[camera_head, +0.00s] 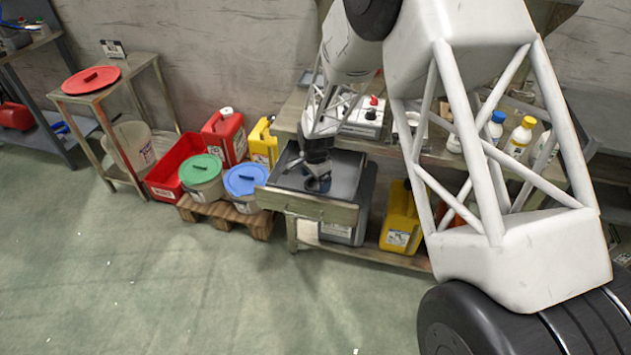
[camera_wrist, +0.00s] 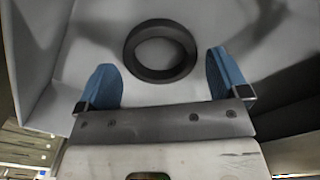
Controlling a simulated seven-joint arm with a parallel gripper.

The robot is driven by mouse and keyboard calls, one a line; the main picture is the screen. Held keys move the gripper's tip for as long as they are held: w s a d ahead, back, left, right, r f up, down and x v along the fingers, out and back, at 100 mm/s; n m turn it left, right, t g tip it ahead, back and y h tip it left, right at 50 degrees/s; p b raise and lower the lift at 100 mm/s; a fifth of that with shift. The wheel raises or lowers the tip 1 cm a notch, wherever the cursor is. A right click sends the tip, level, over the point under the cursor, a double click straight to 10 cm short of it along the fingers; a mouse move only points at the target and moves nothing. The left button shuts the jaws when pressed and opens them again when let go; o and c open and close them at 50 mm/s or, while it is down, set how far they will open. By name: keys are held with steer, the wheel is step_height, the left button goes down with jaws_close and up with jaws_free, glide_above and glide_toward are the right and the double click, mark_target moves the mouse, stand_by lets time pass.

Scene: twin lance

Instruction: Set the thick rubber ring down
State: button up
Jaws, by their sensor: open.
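The thick rubber ring (camera_wrist: 160,71) is dark and round. In the wrist view it lies flat on the grey bottom of an open drawer. My gripper (camera_wrist: 163,80) is open, with its blue fingertips on either side of the ring and clear gaps between. In the head view my gripper (camera_head: 318,180) is inside the drawer (camera_head: 308,205), which is pulled out from the workbench. There the ring is hard to make out beside my fingers.
The drawer's walls stand close around my gripper. A white box with a red knob (camera_head: 364,117) and several bottles stand on the bench. Left of the drawer are a blue-lidded bucket (camera_head: 245,179), a green-lidded bucket (camera_head: 201,170) and a red bin (camera_head: 167,171). The floor in front is clear.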

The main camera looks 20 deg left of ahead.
mark_target(315, 187)
step_height(315, 187, up, 11)
stand_by(0.5)
stand_by(0.3)
steer(key=shift+d, duration=0.1)
stand_by(0.4)
steer(key=s+d+r+n, duration=0.1)
steer(key=s+d+r, duration=0.3)
steer(key=d+r, duration=0.35)
steer(key=s+d+r+n+t, duration=0.1)
steer(key=s+d+r, duration=0.4)
steer(key=d+r, duration=0.3)
steer(key=s+d+r+n, duration=0.1)
steer(key=s+d+r, duration=0.4)
steer(key=d, duration=0.4)
steer(key=s+d+r+n, duration=0.1)
steer(key=s+d, duration=0.4)
steer(key=s, duration=0.3)
steer(key=s+d+r+n+t, duration=0.1)
steer(key=s+d, duration=0.3)
steer(key=s, duration=0.4)
steer(key=s+d+r+n, duration=0.2)
steer(key=s+d, duration=0.3)
steer(key=s, duration=0.3)
steer(key=shift+s+d+r+t, duration=0.3)
steer(key=shift+s+d+r, duration=0.1)
steer(key=shift+r, duration=0.1)
